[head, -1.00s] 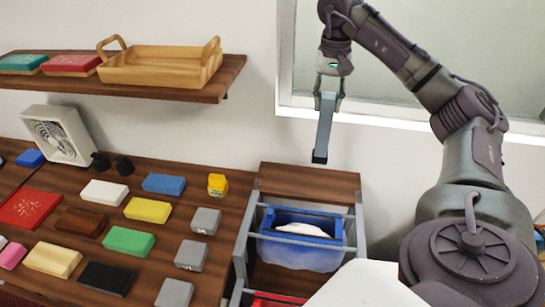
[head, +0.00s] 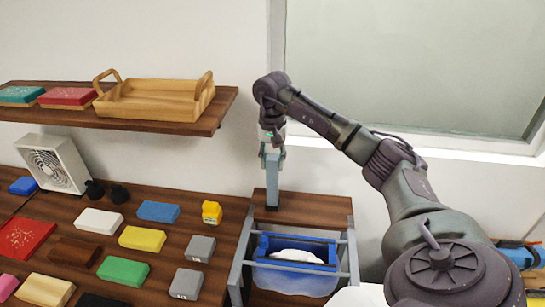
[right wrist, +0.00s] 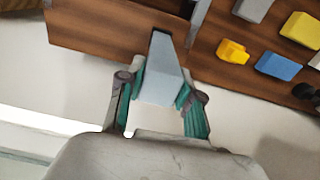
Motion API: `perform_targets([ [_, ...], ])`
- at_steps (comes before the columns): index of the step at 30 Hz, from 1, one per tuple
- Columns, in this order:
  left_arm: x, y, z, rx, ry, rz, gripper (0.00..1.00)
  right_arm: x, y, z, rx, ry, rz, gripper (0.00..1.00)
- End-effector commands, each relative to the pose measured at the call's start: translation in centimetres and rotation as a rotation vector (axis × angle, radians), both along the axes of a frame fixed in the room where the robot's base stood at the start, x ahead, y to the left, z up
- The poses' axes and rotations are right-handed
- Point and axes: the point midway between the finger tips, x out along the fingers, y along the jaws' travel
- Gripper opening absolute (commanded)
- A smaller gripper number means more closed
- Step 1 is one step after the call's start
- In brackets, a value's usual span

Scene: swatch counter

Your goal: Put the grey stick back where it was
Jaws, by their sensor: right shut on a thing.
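A long grey stick (head: 272,185) hangs upright from my right gripper (head: 272,148) in the head view. Its dark lower end is over the wooden top of the rack; I cannot tell whether it touches. In the right wrist view the stick (right wrist: 160,75) sits between the green-padded fingers of my right gripper (right wrist: 160,97), which are shut on it. Several short grey blocks lie on the counter, among them one at the head view's middle (head: 200,248) and one below it (head: 186,283). My left gripper is not in view.
A rack with a wooden top (head: 310,208) holds a blue bin (head: 296,250) with something white in it. Coloured blocks, a yellow item (head: 211,212) and a fan (head: 52,163) stand on the counter (head: 165,198). A shelf above carries a wooden tray (head: 160,103).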

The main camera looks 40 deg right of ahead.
Motion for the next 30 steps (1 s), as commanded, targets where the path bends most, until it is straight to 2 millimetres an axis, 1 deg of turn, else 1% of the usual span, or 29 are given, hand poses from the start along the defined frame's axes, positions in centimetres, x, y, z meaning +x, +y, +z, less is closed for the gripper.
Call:
perform_targets([
  [8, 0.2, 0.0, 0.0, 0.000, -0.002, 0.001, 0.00, 0.0, 0.0, -0.2, 0.000, -0.002, 0.000, 0.07],
  [11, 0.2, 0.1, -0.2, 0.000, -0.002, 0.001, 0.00, 0.0, 0.0, -0.5, 0.000, -0.001, 0.000, 0.07],
  [12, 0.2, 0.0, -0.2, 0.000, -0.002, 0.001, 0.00, 0.0, 0.0, -0.4, 0.001, -0.001, 0.000, 0.40],
  [14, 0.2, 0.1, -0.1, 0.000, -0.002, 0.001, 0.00, 0.0, 0.0, -0.4, 0.001, -0.001, 0.000, 0.50],
  [15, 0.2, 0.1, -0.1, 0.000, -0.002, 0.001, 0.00, 0.0, 0.0, -0.4, 0.001, -0.001, 0.000, 0.56],
  [16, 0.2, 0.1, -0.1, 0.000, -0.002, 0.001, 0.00, 0.0, 0.0, -0.4, 0.001, -0.001, 0.000, 0.60],
  [25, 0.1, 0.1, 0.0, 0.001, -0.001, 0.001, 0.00, 0.0, 0.0, -0.2, 0.001, -0.002, 0.000, 0.60],
  [28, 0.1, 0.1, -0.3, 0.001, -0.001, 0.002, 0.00, 0.1, 0.0, 0.3, 0.001, -0.004, 0.000, 0.60],
  [30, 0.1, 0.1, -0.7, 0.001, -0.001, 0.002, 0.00, 0.1, 0.0, 1.2, 0.001, -0.006, 0.000, 0.60],
])
